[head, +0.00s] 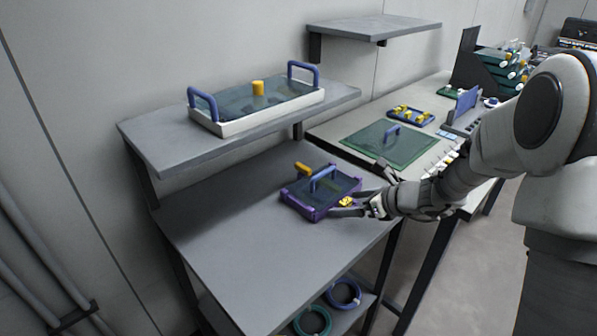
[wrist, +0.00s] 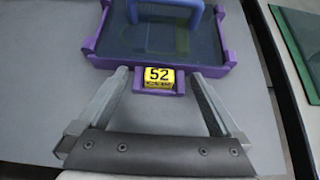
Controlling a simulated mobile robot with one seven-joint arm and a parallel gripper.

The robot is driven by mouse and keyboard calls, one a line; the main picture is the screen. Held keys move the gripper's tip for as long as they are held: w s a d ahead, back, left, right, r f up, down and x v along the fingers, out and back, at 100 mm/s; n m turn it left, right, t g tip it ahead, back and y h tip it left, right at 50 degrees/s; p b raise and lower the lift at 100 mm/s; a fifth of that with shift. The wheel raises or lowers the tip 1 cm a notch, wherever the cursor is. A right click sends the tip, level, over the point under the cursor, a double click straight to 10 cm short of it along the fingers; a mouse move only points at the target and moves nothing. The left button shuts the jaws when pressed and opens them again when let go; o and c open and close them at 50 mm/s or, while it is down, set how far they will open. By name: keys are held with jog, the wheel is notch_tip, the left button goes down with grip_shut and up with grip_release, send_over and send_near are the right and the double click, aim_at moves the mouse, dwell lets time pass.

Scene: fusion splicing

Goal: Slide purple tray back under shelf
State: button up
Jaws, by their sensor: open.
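The purple tray (head: 318,207) lies on the grey table, in front of the raised shelf (head: 158,142) and to its right in the head view. It has a dark see-through lid with a blue handle (head: 321,177) and a yellow piece (head: 302,168) at its back edge. A yellow label reading 52 (wrist: 159,78) sits on its near purple tab, between the fingers in the wrist view. My gripper (head: 359,203) is open at that tab, with one finger on each side. I cannot tell whether the fingers touch the tray.
A white tray (head: 232,126) with blue handles and a yellow knob stands on the shelf. The table (head: 225,235) is bare left of the purple tray. A green mat (head: 391,150) and a blue tray (head: 411,116) lie on the neighbouring table. Rings lie on a lower shelf.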

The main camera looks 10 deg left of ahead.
aim_at(324, 185)
jog(key=shift+w+a+p, duration=0.2)
jog(key=shift+w+a, duration=0.65)
jog(key=shift+a, duration=0.45)
jog(key=shift+w+a+p, duration=0.15)
jog(key=shift+w+a, duration=0.7)
jog(key=shift+a, duration=0.4)
jog(key=shift+w+a+p, duration=0.2)
jog(key=shift+w+a, duration=0.65)
jog(key=shift+a, duration=0.45)
jog(key=shift+w+a+p, duration=0.4)
jog(key=shift+w+a, duration=0.2)
jog(key=shift+a, duration=0.35)
jog(key=shift+w+a+p, duration=0.35)
jog(key=shift+w+a, duration=0.3)
jog(key=shift+a, duration=0.3)
jog(key=shift+w+a+p, duration=0.4)
jog(key=shift+w+a, duration=0.2)
jog(key=shift+a, duration=0.35)
jog(key=shift+s+d+b, duration=0.2)
jog(key=shift+d+b, duration=0.15)
jog(key=shift+d, duration=0.1)
jog(key=s+d, duration=0.3)
jog(key=d, duration=0.2)
jog(key=s+d+r+b, duration=0.1)
jog(key=s+d, duration=0.3)
jog(key=d, duration=0.1)
jog(key=s+d+r+b, duration=0.1)
jog(key=s+d, duration=0.2)
jog(key=d, duration=0.3)
jog(key=shift+s, duration=0.35)
